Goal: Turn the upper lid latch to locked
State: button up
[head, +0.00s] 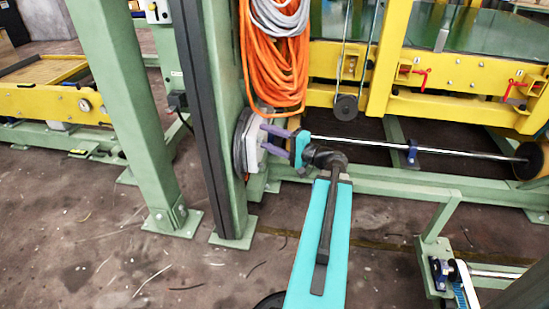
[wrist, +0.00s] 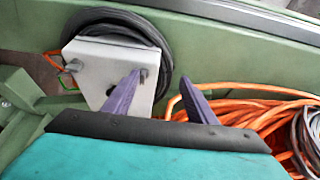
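A pale grey box (wrist: 95,62) with a flat lid is mounted on the green post; in the head view it is seen edge-on (head: 250,142). A small grey latch (wrist: 143,73) sits near the lid's edge on the side towards the orange cable, which I take to be the upper latch. Its locked or unlocked position cannot be told. My gripper (wrist: 161,79) is open, with its two purple fingers apart and nothing between them. The left fingertip in the wrist view overlaps the latch; contact cannot be told. The head view shows my gripper (head: 264,138) facing the lid.
A black cable coil (wrist: 160,50) surrounds the box from behind. A hanging orange cable bundle (head: 275,65) is just above the gripper. A metal shaft (head: 370,145) and yellow machine frame (head: 440,105) are to the right. Open floor (head: 130,260) lies at lower left.

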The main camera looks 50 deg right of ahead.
jog(key=shift+s+a+r+p, duration=0.3)
jog(key=shift+r+p, duration=0.05)
jog(key=shift+r, duration=0.1)
jog(key=shift+s+a+r+p, duration=0.3)
jog(key=shift+r, duration=0.15)
jog(key=shift+c, duration=1.1)
jog(key=shift+s+a+f+p, duration=0.1)
jog(key=shift+s+f+p, duration=0.1)
jog(key=shift+p, duration=0.65)
jog(key=shift+s+a+p, duration=0.2)
jog(key=shift+p, duration=0.7)
jog(key=shift+s+a+p, duration=0.2)
jog(key=shift+s+p, duration=0.1)
jog(key=shift+p, duration=0.6)
jog(key=shift+s+a+p, duration=0.25)
jog(key=shift+p, duration=0.7)
jog(key=s+p, duration=0.1)
jog(key=p, duration=0.2)
jog(key=shift+a+r+p, duration=0.1)
jog(key=shift+a+p, duration=0.2)
jog(key=shift+a, duration=0.1)
